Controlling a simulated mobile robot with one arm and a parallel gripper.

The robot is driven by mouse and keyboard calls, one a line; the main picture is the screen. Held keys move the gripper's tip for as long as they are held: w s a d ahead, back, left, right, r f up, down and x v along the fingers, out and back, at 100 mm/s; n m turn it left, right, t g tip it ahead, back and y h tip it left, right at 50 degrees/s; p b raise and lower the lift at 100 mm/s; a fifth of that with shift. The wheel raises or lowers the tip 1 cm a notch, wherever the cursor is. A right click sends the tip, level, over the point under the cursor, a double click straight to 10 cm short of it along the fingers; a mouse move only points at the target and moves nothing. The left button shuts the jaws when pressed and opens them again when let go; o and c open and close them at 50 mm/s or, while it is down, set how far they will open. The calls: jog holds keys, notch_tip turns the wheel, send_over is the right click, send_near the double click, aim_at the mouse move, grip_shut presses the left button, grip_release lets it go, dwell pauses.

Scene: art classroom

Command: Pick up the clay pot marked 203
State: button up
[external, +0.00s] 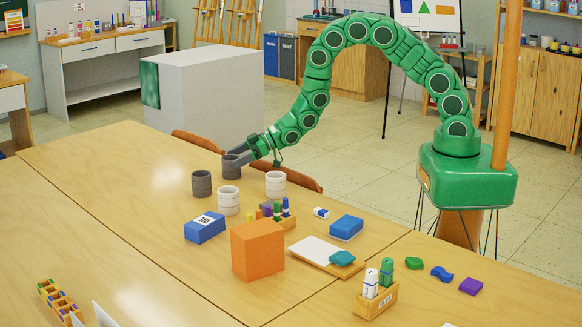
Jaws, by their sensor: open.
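My gripper (235,157) is open at the rim of a dark grey clay pot (231,170) on the table. Its grey fingers overlap the pot's upper part; I cannot tell whether they touch it. A second dark grey pot (201,184) stands to the left and nearer the camera. Two whitish pots stand close by: one (229,201) in front, one (276,185) to the right. All the pots look upright. No number can be read on any pot in this view, so I cannot tell which is 203.
A blue box (204,228), an orange block (258,252) and a wooden rack (280,221) with coloured pieces stand nearer the camera. A blue block (346,228) lies right. Chair backs (199,142) rise at the far table edge. The table (110,165) left of the pots is clear.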

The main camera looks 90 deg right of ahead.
aim_at(226, 162)
jog(key=shift+x, duration=2.15)
jog(key=shift+r, duration=0.1)
jog(key=shift+c, duration=0.3)
jog(key=c, duration=1.1)
jog(key=shift+r, duration=0.1)
